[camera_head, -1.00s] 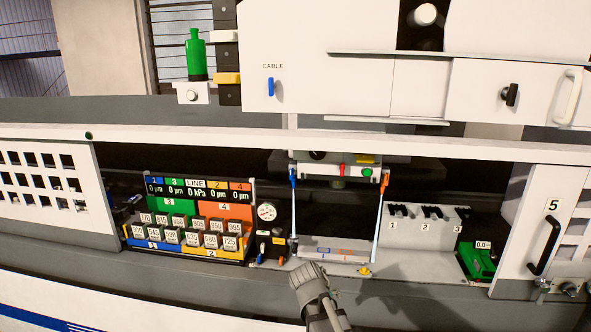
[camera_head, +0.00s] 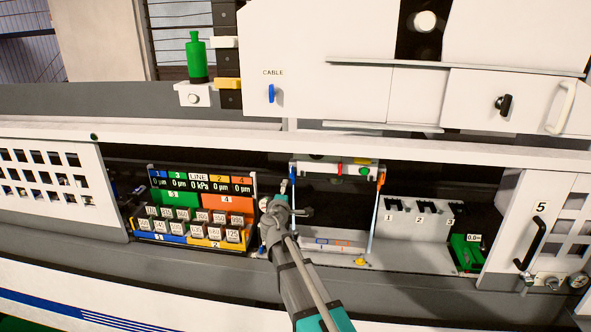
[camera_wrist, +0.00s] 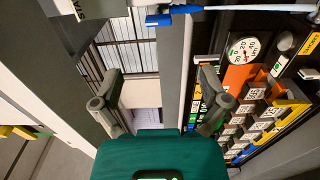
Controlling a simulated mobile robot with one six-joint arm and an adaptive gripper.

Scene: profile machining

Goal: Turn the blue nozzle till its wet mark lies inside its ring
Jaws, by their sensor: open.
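The blue nozzle (camera_head: 293,172) hangs at the upper left of the bay, with a thin pale jet below it. In the wrist view the blue nozzle (camera_wrist: 168,17) is at the top, its pale jet running right. The pale plate (camera_head: 331,246) under the nozzles bears small blue and orange markings; the wet mark and its ring are too small to tell apart. My gripper (camera_head: 283,190) is just below and left of the blue nozzle. In the wrist view my gripper (camera_wrist: 160,75) is open and empty, its fingers apart and short of the nozzle.
An orange nozzle (camera_head: 382,178) with its own jet is on the right of the bay. A gauge and block panel (camera_head: 195,212) stands close on the left. A numbered white rack (camera_head: 425,215) and a green device (camera_head: 467,252) are on the right. A white beam (camera_head: 400,147) runs above.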

